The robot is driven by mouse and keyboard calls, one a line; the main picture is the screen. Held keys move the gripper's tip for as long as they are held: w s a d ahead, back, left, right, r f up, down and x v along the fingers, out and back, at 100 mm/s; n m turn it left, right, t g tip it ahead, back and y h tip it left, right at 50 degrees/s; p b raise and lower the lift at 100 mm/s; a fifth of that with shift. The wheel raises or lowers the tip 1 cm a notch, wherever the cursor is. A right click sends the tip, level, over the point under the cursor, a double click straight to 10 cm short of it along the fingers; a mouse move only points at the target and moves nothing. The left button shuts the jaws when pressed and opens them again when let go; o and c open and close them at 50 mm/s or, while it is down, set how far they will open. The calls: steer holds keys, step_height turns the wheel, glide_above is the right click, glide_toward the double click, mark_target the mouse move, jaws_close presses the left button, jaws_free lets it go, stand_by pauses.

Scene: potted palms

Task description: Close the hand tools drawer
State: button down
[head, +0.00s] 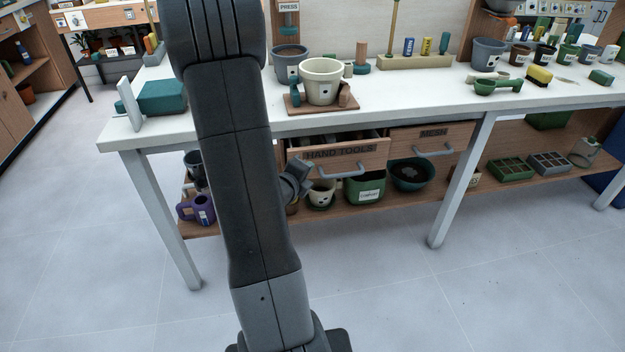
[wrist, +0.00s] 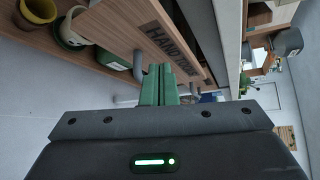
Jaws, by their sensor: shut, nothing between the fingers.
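The hand tools drawer (head: 375,153) is under the white bench and stands partly open, its front forward of the neighbouring drawer and dark contents showing behind its top edge. Its grey bar handle (head: 342,172) is below the label. In the wrist view the labelled drawer front (wrist: 125,22) runs diagonally across the top. My gripper (wrist: 161,68) has its green fingers together and empty, close to the drawer front beside the handle. I cannot tell whether they touch. In the head view my arm hides the fingers.
The MESH drawer (head: 440,136) beside it looks shut. Pots, including a green one (head: 365,188), and a purple watering can (head: 198,210) stand on the lower shelf. A cream pot (head: 322,82) is on the bench above. Bench legs (head: 462,180) flank the drawers; the floor in front is clear.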

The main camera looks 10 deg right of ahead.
mark_target(308, 152)
steer(key=s+a+f+n+t+h+b, duration=0.1)
steer(key=s+a+n+h+b, duration=0.1)
steer(key=s+a+h+b, duration=0.3)
steer(key=shift+y, duration=0.5)
steer(key=x, duration=1.2)
steer(key=shift+s+d, duration=0.15)
steer(key=shift+d, duration=0.2)
steer(key=shift+w, duration=0.8)
steer(key=w+b, duration=0.1)
steer(key=w, duration=0.3)
steer(key=shift+w+a, duration=0.15)
steer(key=shift+w, duration=0.05)
steer(key=shift+w+r, duration=0.2)
steer(key=shift+r, duration=0.1)
